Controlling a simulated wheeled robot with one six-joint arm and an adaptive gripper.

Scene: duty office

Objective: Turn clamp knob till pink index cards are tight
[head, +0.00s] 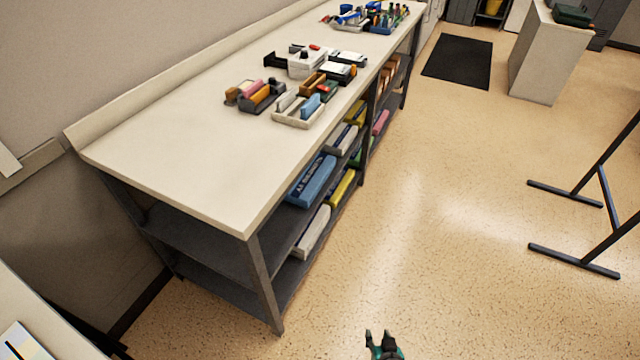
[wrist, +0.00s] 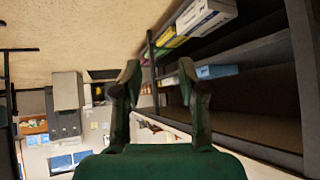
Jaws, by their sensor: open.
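My gripper (head: 378,338) is at the bottom of the head view, low over the floor and well apart from the bench. In the wrist view my gripper (wrist: 158,78) has its two fingers spread with nothing between them. On the bench top (head: 180,165) a small pink item (head: 248,88) lies among dark, brown and orange items. It is too small to tell whether it is the index cards. I cannot make out a clamp or its knob in either view.
White trays (head: 300,118) and several small items stand mid-bench, with more at the far end. Dark metal legs (head: 575,262) stand at right, and a black mat (head: 458,62) lies far off. The floor between is clear.

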